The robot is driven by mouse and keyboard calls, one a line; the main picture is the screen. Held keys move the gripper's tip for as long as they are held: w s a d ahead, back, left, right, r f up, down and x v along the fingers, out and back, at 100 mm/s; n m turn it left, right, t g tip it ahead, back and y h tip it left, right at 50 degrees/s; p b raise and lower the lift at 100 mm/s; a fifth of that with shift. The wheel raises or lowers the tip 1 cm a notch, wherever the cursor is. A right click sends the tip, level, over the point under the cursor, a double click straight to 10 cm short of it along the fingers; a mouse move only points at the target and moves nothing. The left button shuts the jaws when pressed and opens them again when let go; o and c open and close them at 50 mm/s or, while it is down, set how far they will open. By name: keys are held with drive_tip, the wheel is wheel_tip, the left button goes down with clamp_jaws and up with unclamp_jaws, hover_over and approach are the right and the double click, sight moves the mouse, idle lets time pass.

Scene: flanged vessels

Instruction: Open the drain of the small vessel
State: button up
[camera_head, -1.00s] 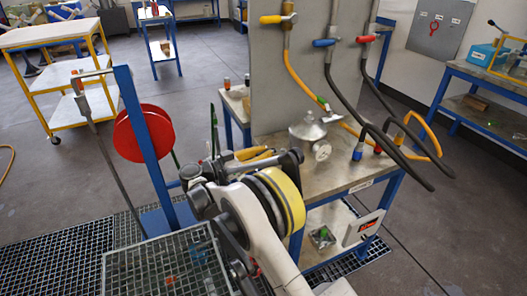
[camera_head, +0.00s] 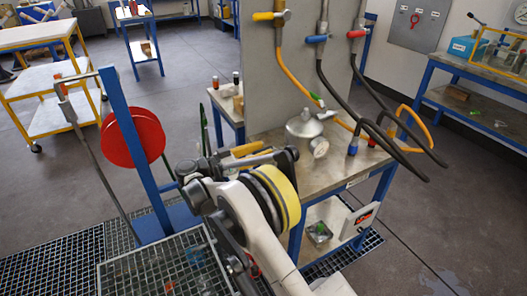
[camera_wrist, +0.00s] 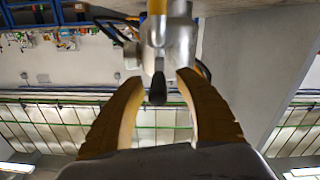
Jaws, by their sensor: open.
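The small vessel (camera_head: 302,131) is a silver pot with a lid and a round dial gauge (camera_head: 319,147) on its side. It stands upright on a bench in the head view. My gripper (camera_head: 250,150) is left of the vessel, partly hidden behind my own wrist. In the wrist view, my gripper's (camera_wrist: 160,105) two yellow-brown fingers are spread open. A silver fitting (camera_wrist: 180,40) with a dark-tipped part (camera_wrist: 157,90) shows between and beyond the fingertips, with no clear contact. I cannot tell whether this is the vessel's drain.
A grey panel (camera_head: 290,75) behind the vessel carries yellow, blue and red valve handles. Hoses (camera_head: 335,85) hang down close to the vessel's right side. A blue post with a red disc (camera_head: 133,138) stands at left. Open floor (camera_head: 60,190) lies farther left.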

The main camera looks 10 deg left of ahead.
drive_tip(key=v, duration=1.2)
